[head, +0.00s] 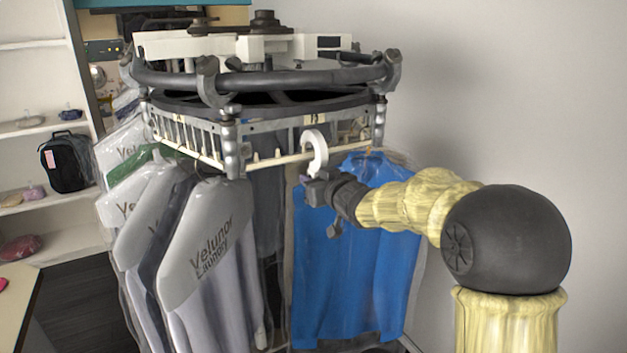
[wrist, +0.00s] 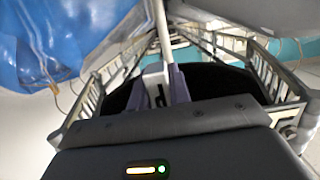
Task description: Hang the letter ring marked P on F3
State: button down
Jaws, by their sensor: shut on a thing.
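A white, open hook-shaped ring (head: 316,150) stands upright in my gripper (head: 318,188), which is shut on its lower end. I cannot read a letter on it, so I cannot confirm it is the P ring. In the wrist view a white and pale purple piece (wrist: 157,85) sits beyond the dark gripper body. The ring appears in front of the right-hand face of the garment rail (head: 270,158), level with its pale lower bar. I cannot tell whether it touches the bar. No F3 mark is readable.
Bagged white shirts (head: 207,245) hang at the left of the rail, and a blue bagged garment (head: 352,260) hangs behind my gripper. Dark rail hoops (head: 290,82) lie above. A shelf (head: 40,125) with a black backpack (head: 66,160) stands far left. The right wall side is clear.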

jog(key=shift+f+b, duration=0.75)
jog(key=shift+f, duration=0.3)
jog(key=c, duration=1.2)
grip_release()
jog(key=shift+s+d, duration=0.1)
jog(key=b+v, duration=0.4)
jog(key=v, duration=1.3)
